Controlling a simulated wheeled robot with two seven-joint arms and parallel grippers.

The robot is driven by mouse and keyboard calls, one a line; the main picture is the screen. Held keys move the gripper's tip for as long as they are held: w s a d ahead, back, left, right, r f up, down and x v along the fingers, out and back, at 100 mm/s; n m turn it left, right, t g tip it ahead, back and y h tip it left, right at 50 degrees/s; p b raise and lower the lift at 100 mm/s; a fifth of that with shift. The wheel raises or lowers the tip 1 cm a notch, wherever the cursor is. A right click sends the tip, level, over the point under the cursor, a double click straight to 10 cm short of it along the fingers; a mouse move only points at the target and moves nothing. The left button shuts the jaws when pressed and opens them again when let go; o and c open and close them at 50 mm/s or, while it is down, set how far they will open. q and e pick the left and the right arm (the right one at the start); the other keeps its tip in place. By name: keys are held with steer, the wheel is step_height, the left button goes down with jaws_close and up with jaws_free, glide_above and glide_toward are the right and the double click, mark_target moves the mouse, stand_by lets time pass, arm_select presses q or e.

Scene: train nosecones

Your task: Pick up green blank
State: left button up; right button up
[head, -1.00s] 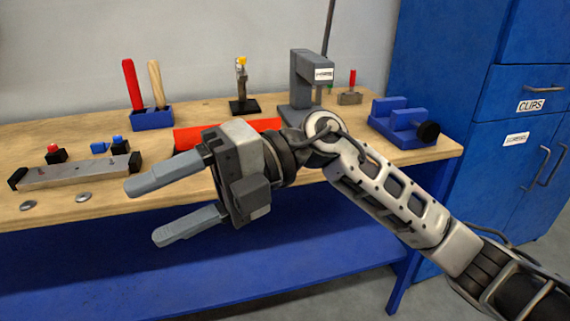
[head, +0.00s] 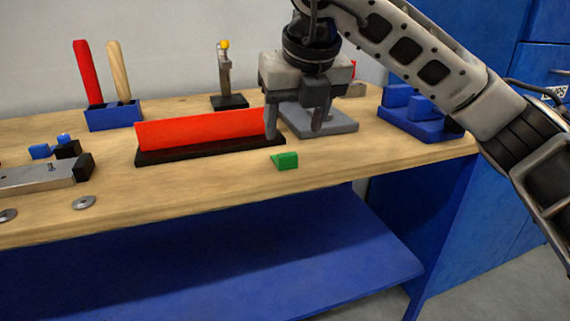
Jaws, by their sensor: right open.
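A small green blank (head: 287,160) lies on the wooden bench top, near the right end of the red block on its black base. My right gripper (head: 296,134) is open and points down, above and behind the blank in the picture. Its two fingers are apart with nothing between them. The blank is fully visible and not touched by the fingers. My left gripper is not in view.
A red block (head: 200,128) on a black base stands just left of the gripper. A grey press base (head: 335,124) is behind it, and a blue vise (head: 425,120) to the right. A blue holder (head: 113,116) with two handles is at the left.

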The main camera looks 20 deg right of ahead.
mark_target(289, 157)
steer(key=x, duration=0.3)
steer(key=shift+f, duration=0.15)
steer(key=x, duration=0.5)
steer(key=shift+w+d+b, duration=0.25)
steer(key=shift+b, duration=0.1)
steer(key=shift+w, duration=0.15)
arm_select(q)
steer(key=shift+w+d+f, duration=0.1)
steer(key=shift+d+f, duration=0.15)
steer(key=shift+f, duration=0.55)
arm_select(e)
steer(key=c, duration=1.1)
